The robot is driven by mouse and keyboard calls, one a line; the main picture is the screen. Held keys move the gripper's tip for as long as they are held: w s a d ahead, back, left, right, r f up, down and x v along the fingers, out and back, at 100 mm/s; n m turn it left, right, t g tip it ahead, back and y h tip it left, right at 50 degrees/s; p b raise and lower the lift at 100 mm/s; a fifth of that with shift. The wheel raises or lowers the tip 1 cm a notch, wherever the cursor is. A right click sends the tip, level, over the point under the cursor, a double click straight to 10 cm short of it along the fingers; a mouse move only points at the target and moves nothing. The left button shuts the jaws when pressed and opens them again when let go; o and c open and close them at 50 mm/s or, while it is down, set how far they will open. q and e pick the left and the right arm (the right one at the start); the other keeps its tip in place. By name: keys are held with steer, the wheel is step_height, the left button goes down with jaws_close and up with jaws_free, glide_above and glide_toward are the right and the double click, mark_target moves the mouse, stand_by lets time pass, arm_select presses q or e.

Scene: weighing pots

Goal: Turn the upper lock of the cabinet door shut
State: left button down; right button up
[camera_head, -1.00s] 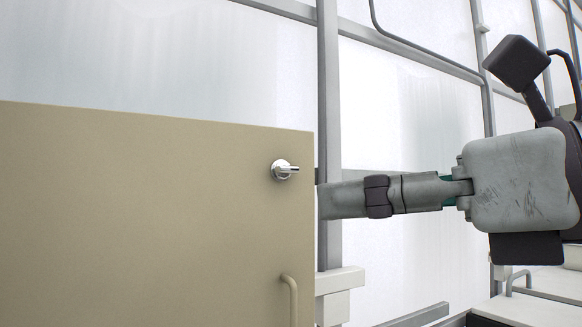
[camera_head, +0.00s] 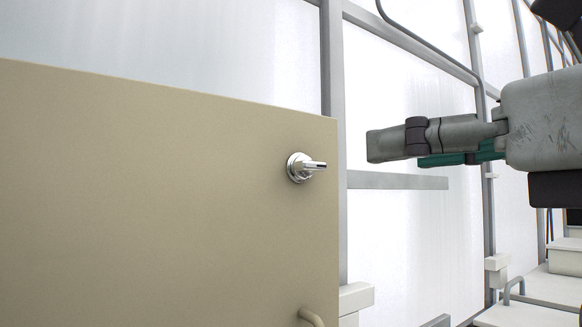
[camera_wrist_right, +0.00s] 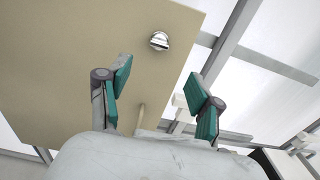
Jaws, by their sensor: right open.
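The upper lock (camera_head: 304,167) is a shiny metal knob with a short lever, near the upper right corner of the beige cabinet door (camera_head: 150,200). Its lever points right, roughly level. My right gripper (camera_head: 388,145) is in the air to the right of the door edge, apart from the lock. In the right wrist view my right gripper (camera_wrist_right: 158,85) is open with nothing between its teal-padded fingers. The lock (camera_wrist_right: 159,41) shows there beyond the fingertips, on the door (camera_wrist_right: 80,60). My left gripper is not in view.
A bar handle (camera_head: 312,317) sits lower on the door, below the lock. Grey metal frame posts (camera_head: 333,60) and translucent panels stand behind. White shelves or benches (camera_head: 530,315) are at the lower right.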

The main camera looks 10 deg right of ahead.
steer(key=p, duration=0.2)
glide_toward(316, 162)
steer(key=w, duration=0.2)
steer(key=x, duration=0.4)
steer(key=p+x, duration=0.1)
steer(key=x, duration=0.1)
steer(key=shift+w+a, duration=0.15)
steer(key=shift+a, duration=0.3)
steer(key=shift+w+a, duration=0.1)
steer(key=shift+w, duration=0.15)
steer(key=shift+w+a, duration=0.1)
steer(key=shift+w, duration=0.3)
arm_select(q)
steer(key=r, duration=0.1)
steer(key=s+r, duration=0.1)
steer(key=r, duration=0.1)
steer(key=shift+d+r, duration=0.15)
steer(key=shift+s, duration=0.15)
arm_select(e)
steer(key=shift+c, duration=0.3)
steer(key=shift+c, duration=1.3)
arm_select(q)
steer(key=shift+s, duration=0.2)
arm_select(e)
steer(key=c, duration=0.8)
